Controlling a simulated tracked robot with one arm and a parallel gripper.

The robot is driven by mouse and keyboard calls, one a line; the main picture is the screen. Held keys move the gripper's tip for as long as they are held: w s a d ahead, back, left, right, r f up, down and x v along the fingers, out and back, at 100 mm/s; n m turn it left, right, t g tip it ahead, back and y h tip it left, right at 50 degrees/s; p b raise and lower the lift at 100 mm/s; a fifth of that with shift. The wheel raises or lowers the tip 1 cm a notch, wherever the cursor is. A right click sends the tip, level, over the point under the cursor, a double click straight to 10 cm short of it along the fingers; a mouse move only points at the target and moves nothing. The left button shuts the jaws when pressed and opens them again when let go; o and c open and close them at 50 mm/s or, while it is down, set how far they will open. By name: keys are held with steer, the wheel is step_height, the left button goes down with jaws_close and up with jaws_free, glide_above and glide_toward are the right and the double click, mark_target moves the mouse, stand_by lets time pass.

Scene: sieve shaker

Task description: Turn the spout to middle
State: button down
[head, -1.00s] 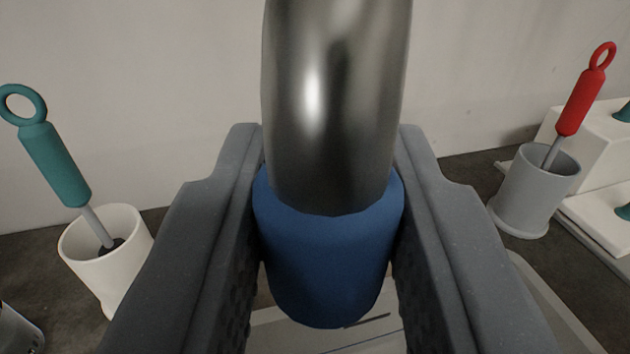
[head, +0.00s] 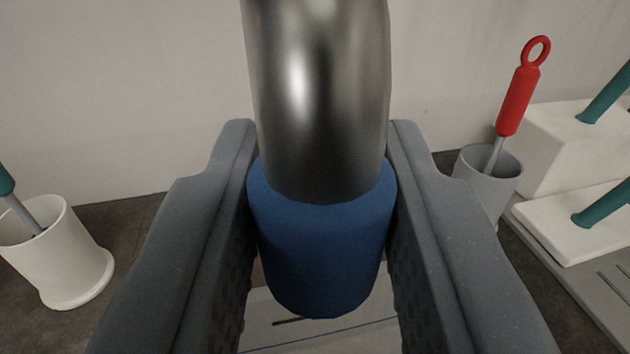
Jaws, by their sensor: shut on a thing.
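The spout is a shiny metal tube (head: 315,95) that comes down from the top of the head view and ends in a blue sleeve (head: 320,245). My gripper (head: 322,230) is shut on the blue sleeve, with one grey finger on each side of it. Below the sleeve lies a pale surface with a dark mark and a thin blue line (head: 330,338). The sleeve and fingers hide much of this surface. The upper end of the spout is out of view.
A white cup (head: 70,270) with a teal-handled tool stands at the left. A grey cup (head: 488,180) holds a red-handled tool (head: 518,100) at the right. Beside it are white stepped blocks (head: 570,150) with teal pegs. A plain wall is behind.

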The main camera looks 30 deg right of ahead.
steer(key=shift+d+r, duration=0.15)
stand_by(0.3)
steer(key=c, duration=1.2)
jaws_free()
steer(key=shift+b+v, duration=3.15)
steer(key=shift+v, duration=3.7)
